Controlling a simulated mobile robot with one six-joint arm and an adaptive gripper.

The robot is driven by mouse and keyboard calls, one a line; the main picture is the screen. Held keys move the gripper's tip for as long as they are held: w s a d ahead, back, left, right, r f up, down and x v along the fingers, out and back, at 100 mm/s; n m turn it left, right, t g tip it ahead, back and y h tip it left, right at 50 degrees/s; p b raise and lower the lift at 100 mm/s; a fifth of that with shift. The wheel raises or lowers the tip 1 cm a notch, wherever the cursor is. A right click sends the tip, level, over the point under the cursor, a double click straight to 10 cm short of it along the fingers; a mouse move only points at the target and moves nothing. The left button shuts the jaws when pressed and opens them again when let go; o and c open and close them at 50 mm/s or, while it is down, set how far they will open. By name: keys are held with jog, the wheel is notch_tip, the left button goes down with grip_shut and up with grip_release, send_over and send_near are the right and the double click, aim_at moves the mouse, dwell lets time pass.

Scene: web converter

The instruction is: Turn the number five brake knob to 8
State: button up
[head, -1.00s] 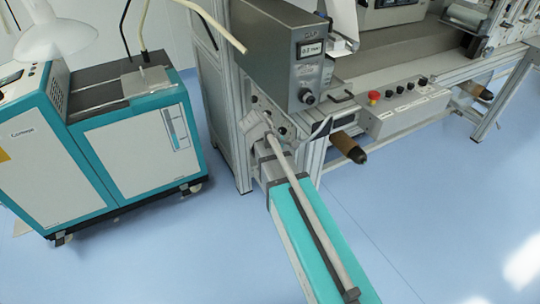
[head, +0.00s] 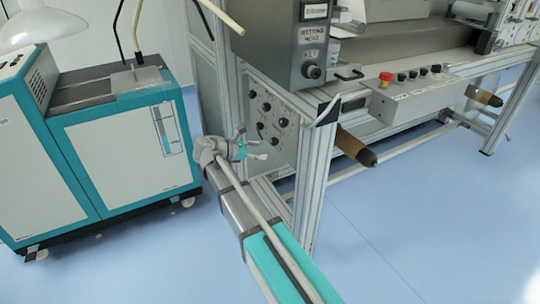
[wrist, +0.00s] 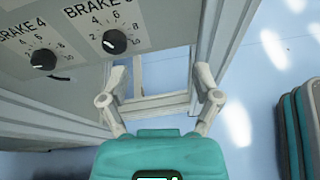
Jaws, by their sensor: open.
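The number five brake knob (wrist: 115,41) is a round black knob with a white mark, on a grey panel under a partly cut-off "BRAKE" label in the wrist view. Its mark sits at the lower left of the knob, toward the low end of the scale. The 4, 6, 8 and 10 show around it. My gripper (wrist: 160,72) is open and empty, with its fingers spread below and right of the knob, apart from it. In the head view my gripper (head: 252,146) is in front of the lower part of the knob panel (head: 272,140).
The brake 4 knob (wrist: 43,59) is left of the number five knob. The machine's metal frame (head: 314,180) stands right of the panel. A brown roller (head: 355,146) sticks out nearby. A teal-white cabinet (head: 125,165) stands at left, with blue floor between.

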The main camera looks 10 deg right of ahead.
aim_at(272, 143)
jog(key=w+a+f+n+t+h+b, duration=0.2)
jog(key=w+a+f+n+h+b, duration=0.1)
jog(key=a+b, duration=0.4)
jog(key=shift+w+f+n+b, duration=0.2)
jog(key=shift+w+n+b, duration=0.15)
jog(key=shift+n, duration=0.35)
jog(key=shift+w, duration=0.1)
jog(key=x, duration=1.3)
jog(key=shift+w+d+r, duration=0.1)
jog(key=shift+w+d, duration=0.05)
jog(key=shift+d, duration=0.15)
jog(key=shift+c, duration=0.3)
jog(key=c, duration=1.1)
jog(key=shift+a, duration=0.2)
grip_shut()
jog(key=shift+d, duration=0.15)
